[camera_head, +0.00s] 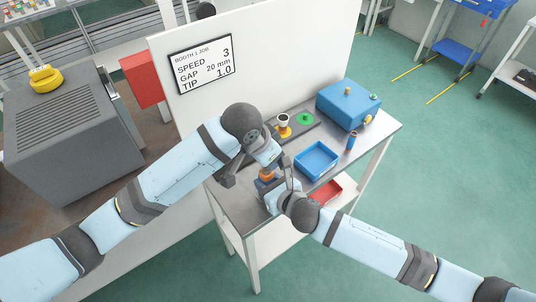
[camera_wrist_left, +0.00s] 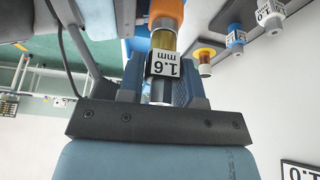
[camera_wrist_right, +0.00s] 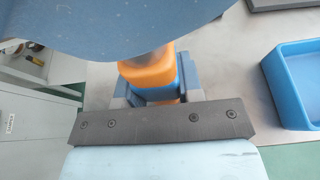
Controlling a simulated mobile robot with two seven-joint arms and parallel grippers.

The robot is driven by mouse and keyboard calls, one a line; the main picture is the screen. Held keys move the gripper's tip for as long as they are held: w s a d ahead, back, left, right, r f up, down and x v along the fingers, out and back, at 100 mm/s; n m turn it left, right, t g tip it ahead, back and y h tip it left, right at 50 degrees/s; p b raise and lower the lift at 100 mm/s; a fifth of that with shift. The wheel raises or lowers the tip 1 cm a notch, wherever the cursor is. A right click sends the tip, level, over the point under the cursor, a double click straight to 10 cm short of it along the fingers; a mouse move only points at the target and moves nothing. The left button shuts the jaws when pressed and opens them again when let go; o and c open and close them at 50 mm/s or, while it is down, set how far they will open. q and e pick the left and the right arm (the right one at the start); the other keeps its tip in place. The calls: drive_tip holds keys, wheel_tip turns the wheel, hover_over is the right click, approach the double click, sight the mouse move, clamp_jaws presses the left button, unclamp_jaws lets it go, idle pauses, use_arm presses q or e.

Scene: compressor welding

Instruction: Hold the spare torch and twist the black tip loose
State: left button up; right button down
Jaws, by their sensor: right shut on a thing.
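The spare torch shows as an orange body (camera_wrist_right: 147,73) between the fingers of my right gripper (camera_wrist_right: 157,92) in the right wrist view. That gripper is shut on it, over the near end of the bench in the head view. In the left wrist view, the orange body (camera_wrist_left: 167,9) leads to an amber and metal end (camera_wrist_left: 163,40) with a white "1.6 mm" tag (camera_wrist_left: 164,66). My left gripper (camera_wrist_left: 160,88) has its fingers on either side of this end. The tag hides part of it, so I cannot tell whether the fingers touch it.
A blue tray (camera_head: 304,170) lies on the bench beside the grippers, with a red tray (camera_head: 337,185) lower down. A blue box (camera_head: 347,103) and a small bottle (camera_head: 351,141) stand further back. A wall sign (camera_head: 201,69) reads "TIP 1.0". Tagged parts (camera_wrist_left: 205,57) stand nearby.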

use_arm(q)
drive_tip(key=shift+s+d+r, duration=0.1)
drive_tip(key=shift+s+d, duration=0.1)
drive_tip(key=shift+s, duration=0.2)
use_arm(e)
drive_tip(key=shift+w+d+r, duration=0.1)
drive_tip(key=shift+w+d, duration=0.1)
drive_tip(key=shift+w, duration=0.1)
use_arm(q)
drive_tip(key=shift+o, duration=0.6)
drive_tip(key=v, duration=0.6)
drive_tip(key=shift+w+a+r, duration=0.15)
drive_tip(key=shift+a+r, duration=0.05)
drive_tip(key=shift+r, duration=0.15)
use_arm(e)
drive_tip(key=shift+s, duration=0.1)
use_arm(q)
drive_tip(key=shift+a+r, duration=0.3)
drive_tip(key=shift+r, duration=0.25)
use_arm(e)
drive_tip(key=shift+a, duration=0.1)
drive_tip(key=c, duration=0.7)
unclamp_jaws()
drive_tip(key=shift+s, duration=0.1)
